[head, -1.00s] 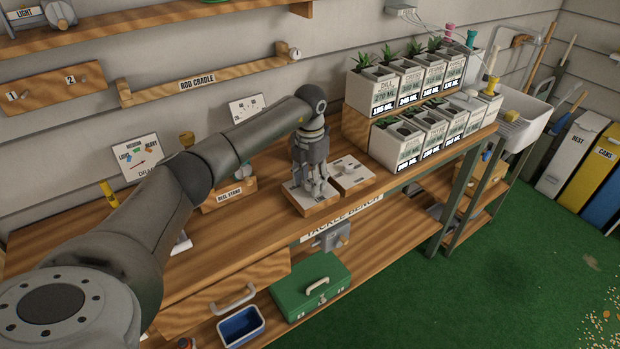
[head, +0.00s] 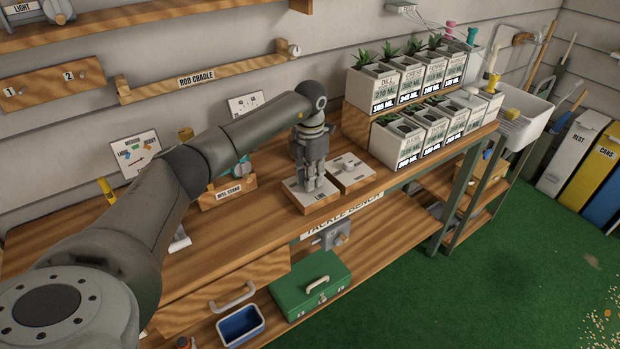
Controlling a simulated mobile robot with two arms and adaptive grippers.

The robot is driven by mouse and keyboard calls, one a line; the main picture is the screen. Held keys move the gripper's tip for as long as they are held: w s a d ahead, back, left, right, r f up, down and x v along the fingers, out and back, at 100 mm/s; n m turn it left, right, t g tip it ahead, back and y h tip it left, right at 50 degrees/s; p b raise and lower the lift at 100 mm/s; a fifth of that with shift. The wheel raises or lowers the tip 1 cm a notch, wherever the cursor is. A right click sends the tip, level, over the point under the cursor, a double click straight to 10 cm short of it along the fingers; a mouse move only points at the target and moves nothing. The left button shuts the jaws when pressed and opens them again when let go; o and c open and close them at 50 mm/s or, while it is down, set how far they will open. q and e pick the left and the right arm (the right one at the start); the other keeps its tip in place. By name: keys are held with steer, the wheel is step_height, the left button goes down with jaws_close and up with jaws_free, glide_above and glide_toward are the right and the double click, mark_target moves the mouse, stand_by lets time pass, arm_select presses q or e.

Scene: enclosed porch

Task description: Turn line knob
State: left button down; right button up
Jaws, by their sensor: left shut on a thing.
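My left gripper (head: 312,183) points straight down over a small wooden block with a white top and a label that seems to read LINE (head: 320,199), on the workbench. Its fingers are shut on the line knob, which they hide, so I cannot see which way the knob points. A second white-topped block with a small grey knob (head: 348,164) sits just to the right, apart from the fingers. My right gripper is not in view.
A reel stand (head: 228,194) stands left of the gripper on the bench (head: 240,255). Several labelled planters (head: 395,145) stand on the right, two tiers high. A green tackle box (head: 312,288) and a blue bin (head: 240,326) sit on the shelf below.

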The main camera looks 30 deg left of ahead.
arm_select(q)
steer(key=m+b, duration=0.1)
steer(key=m, duration=0.2)
steer(key=shift+m, duration=0.3)
steer(key=shift+m+b, duration=0.5)
steer(key=shift+m, duration=1.5)
steer(key=shift+r, duration=0.1)
steer(key=c, duration=1.2)
jaws_free()
step_height(320, 180, up, 12)
